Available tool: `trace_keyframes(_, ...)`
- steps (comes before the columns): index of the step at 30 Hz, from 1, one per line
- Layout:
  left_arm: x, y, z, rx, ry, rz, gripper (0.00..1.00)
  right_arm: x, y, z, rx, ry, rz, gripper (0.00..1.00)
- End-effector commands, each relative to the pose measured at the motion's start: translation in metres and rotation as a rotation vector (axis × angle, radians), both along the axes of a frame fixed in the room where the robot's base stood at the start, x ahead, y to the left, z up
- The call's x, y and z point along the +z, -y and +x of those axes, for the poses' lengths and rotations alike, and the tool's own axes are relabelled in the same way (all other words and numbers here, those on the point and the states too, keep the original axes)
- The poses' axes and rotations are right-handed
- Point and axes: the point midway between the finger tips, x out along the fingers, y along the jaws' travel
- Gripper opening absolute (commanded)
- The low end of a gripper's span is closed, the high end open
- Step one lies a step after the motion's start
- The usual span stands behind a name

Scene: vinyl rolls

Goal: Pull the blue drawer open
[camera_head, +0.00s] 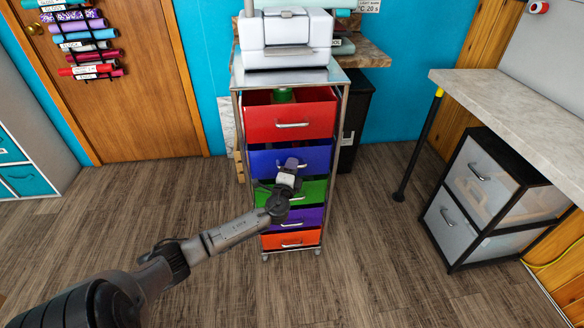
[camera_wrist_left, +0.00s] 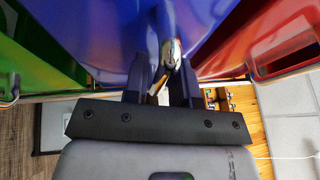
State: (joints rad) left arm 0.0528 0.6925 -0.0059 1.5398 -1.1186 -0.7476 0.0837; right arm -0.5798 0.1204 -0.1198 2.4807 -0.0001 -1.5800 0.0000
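The blue drawer (camera_head: 262,162) is second from the top in a narrow metal drawer cart, directly under the red drawer. How far it stands out is hard to tell. My left gripper (camera_head: 291,163) is in front of the blue drawer's middle and hides its handle in the head view. In the left wrist view the blue front (camera_wrist_left: 95,30) fills the centre. The metal handle (camera_wrist_left: 172,50) lies between the two dark, close-set fingers (camera_wrist_left: 163,75), which appear shut on it. My right gripper is not in view.
The red drawer (camera_head: 290,120) above stands open with a green item inside. Green (camera_head: 316,192), purple (camera_head: 312,216) and orange (camera_head: 290,240) drawers lie below. A white machine (camera_head: 290,35) stands on the cart. A grey-topped table (camera_head: 520,105) is at right. Floor before the cart is clear.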

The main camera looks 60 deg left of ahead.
Motion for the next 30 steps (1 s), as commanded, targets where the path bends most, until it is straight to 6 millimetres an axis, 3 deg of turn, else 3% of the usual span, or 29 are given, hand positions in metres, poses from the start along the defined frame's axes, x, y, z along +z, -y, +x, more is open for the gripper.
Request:
trace_keyframes(7,0.000,0.000,0.000,0.000,0.000,0.000,0.25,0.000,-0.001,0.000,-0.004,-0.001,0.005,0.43)
trace_keyframes(15,0.000,0.000,0.000,0.000,0.000,0.000,0.00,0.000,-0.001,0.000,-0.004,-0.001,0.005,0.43)
trace_keyframes(26,0.000,0.001,0.000,0.000,0.001,-0.001,0.00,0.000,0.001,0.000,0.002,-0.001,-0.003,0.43)
trace_keyframes(30,0.000,0.014,0.005,-0.013,0.002,-0.003,0.00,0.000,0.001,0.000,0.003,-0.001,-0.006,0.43)
